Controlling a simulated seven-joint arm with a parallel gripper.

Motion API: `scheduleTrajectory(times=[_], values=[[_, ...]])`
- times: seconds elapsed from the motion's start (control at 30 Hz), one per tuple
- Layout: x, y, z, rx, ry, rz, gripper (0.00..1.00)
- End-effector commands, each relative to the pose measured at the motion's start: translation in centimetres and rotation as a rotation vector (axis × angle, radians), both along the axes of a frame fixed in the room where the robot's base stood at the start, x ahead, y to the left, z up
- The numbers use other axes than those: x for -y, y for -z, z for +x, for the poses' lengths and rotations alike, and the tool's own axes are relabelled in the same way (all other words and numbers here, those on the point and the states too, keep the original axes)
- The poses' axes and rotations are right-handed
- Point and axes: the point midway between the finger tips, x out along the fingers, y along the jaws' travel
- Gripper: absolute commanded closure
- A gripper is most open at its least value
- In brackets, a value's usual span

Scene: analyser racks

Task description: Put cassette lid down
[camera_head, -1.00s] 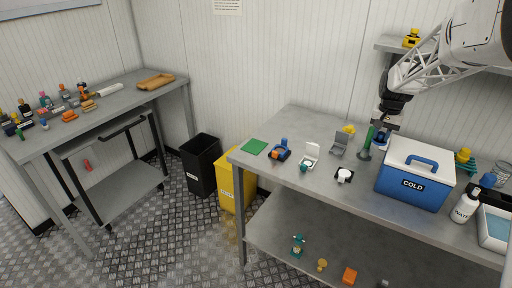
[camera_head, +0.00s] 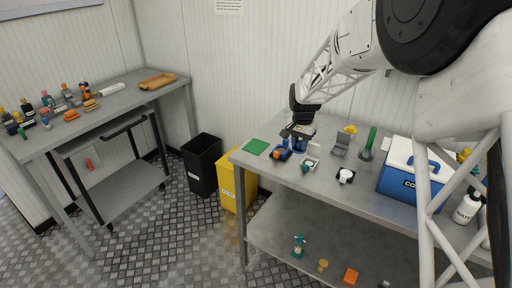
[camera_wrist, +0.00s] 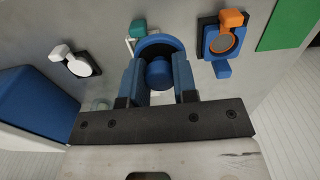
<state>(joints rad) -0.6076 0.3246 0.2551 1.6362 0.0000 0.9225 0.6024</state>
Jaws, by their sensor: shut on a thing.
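The white cassette (camera_head: 312,163) lies on the right-hand bench with a teal piece (camera_head: 306,168) beside or on it. The teal piece also shows in the wrist view (camera_wrist: 137,28). My gripper (camera_head: 301,146) is low over the bench at the cassette's rear left. In the wrist view its blue fingers (camera_wrist: 158,88) are shut on a round blue piece (camera_wrist: 158,71) with a knob-like middle. This piece hides most of the cassette. I cannot tell whether the lid stands up or lies flat, or whether the blue piece touches it.
A blue and orange device (camera_head: 281,153) stands close left of the cassette, with a green mat (camera_head: 255,147) beyond. A grey open-lidded case (camera_head: 341,145), a white round item on black (camera_head: 346,176), a green cylinder (camera_head: 368,143) and the cold box (camera_head: 396,178) stand to the right.

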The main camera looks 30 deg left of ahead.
Motion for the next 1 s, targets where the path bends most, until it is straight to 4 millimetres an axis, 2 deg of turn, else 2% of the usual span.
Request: scheduleTrajectory(times=[0.03,0.2,0.4,0.5,0.7,1.0], values=[[-1.4,0.3,-1.0,-0.001,-0.004,-0.001,1.00],[-5.3,1.5,-4.0,-0.002,-0.003,-0.001,1.00],[-8.9,2.5,-7.2,-0.003,0.001,-0.002,1.00],[-10.0,2.8,-8.3,-0.003,0.002,-0.002,1.00],[-11.1,3.1,-9.3,-0.002,0.004,-0.002,1.00],[-11.2,3.1,-9.4,-0.003,0.005,-0.002,1.00]])
